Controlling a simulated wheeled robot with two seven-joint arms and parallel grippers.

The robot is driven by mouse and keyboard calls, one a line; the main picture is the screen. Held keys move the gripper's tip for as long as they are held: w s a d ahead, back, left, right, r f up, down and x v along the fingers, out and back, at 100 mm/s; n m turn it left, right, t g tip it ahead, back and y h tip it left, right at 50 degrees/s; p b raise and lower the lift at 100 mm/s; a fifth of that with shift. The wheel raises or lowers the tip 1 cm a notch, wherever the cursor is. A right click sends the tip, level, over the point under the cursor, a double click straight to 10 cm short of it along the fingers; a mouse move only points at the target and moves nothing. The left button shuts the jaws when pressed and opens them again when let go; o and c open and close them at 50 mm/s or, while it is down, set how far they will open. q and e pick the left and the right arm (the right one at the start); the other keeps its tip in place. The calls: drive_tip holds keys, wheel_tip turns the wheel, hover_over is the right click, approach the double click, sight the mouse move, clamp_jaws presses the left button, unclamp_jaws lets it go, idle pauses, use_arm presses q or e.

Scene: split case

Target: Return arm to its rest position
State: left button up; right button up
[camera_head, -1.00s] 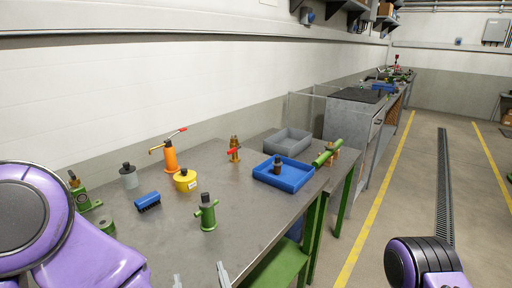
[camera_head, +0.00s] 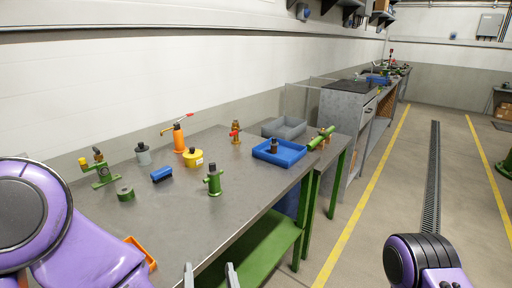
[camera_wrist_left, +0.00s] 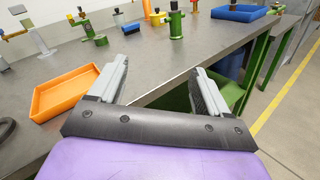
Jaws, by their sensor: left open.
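My left arm comes in purple from the left of the head view. Its gripper (camera_head: 210,274) shows at the bottom edge with two grey fingers apart and nothing between them. In the left wrist view the same gripper (camera_wrist_left: 157,82) is open and empty, near the front edge of the metal workbench (camera_wrist_left: 150,60). My right arm shows as a purple and black part at the lower right of the head view; its gripper is not in view.
On the bench (camera_head: 245,190) stand a blue tray (camera_head: 292,158), a grey tray (camera_head: 270,126), an orange tray (camera_wrist_left: 60,95), a green fitting (camera_head: 214,182), a yellow canister (camera_head: 193,158) and an orange bottle (camera_head: 179,140). A green shelf (camera_head: 250,250) lies below. The floor at right is open.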

use_arm(q)
drive_tip(key=s+a+f+m+g+h, duration=0.1)
drive_tip(key=a+f+m+g+h, duration=0.15)
drive_tip(key=f+m, duration=0.85)
drive_tip(key=s+a+f+m+g+h, duration=0.1)
drive_tip(key=a+f+m+g+h, duration=0.2)
drive_tip(key=f+m, duration=0.85)
drive_tip(key=s+a+f+m+g+y, duration=0.2)
drive_tip(key=s+a+f+m+g, duration=0.1)
drive_tip(key=s+a+f, duration=0.3)
drive_tip(key=s+a+f+m+g+y, duration=0.2)
drive_tip(key=s+a+f+g, duration=0.3)
drive_tip(key=s+a, duration=0.4)
drive_tip(key=s+f+m, duration=0.1)
drive_tip(key=s, duration=0.2)
drive_tip(key=shift+a, duration=0.4)
drive_tip(key=shift+s+g, duration=0.1)
drive_tip(key=shift+g, duration=0.15)
